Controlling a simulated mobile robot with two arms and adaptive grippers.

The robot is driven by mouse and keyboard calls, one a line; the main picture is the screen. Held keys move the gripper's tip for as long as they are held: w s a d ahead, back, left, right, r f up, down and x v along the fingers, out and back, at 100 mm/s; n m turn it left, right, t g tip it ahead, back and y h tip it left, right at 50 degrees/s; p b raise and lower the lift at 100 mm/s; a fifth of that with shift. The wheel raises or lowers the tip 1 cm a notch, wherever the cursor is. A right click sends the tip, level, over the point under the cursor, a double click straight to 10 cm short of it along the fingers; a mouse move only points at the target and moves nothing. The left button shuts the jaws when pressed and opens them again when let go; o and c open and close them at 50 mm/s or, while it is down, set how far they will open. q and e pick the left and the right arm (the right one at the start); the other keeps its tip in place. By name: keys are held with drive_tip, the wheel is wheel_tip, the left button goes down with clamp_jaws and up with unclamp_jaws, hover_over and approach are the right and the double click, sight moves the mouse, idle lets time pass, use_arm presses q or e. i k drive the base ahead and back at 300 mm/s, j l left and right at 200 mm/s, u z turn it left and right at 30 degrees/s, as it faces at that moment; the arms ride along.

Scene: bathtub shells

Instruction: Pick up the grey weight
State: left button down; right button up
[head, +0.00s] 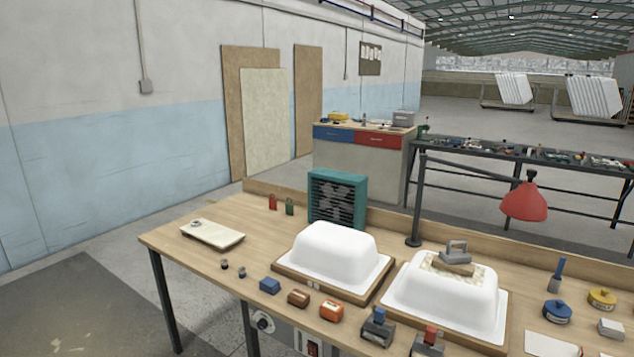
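A grey weight (456,253) with a handle on top sits on the upturned white bathtub shell (455,302) at the right. A brown block or pad lies under or against it, over a light patterned patch on top of the shell. It is too small to tell exactly how they touch. The shell rests on a wooden board on the workbench (215,260). Neither of my grippers is in view.
A second white shell (324,252) stands left of it. A teal fan (337,198) is behind, and a red lamp (524,203) on a black stand is to the right. Small blocks and tools line the front edge. The bench's left part is fairly clear.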

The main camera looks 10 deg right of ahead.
sight(450, 256)
drive_tip(key=z, duration=1.35)
drive_tip(key=i+j, duration=0.1)
drive_tip(key=j, duration=0.15)
